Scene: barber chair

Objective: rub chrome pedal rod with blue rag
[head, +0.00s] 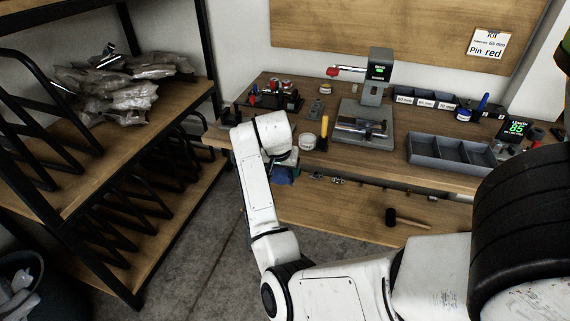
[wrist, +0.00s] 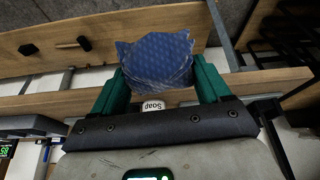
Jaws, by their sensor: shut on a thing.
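The blue rag (head: 283,176) hangs from my gripper just off the front edge of the bench, at its left part. In the wrist view the folded, patterned rag (wrist: 157,60) sits between the two green fingers of my gripper (wrist: 160,75), which is shut on it. In the head view my wrist hides most of the gripper. A shiny chrome rod (head: 362,127) lies across a grey fixture on the bench, to the right of my gripper and apart from the rag. I cannot tell for sure that it is the pedal rod.
The wooden bench (head: 400,168) holds a grey divided tray (head: 450,155), small bins (head: 432,103) and a length display (head: 515,127). A mallet (head: 405,219) lies on the lower shelf. A container marked Soap (wrist: 153,105) shows behind my gripper. Black-framed shelving (head: 135,215) stands left.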

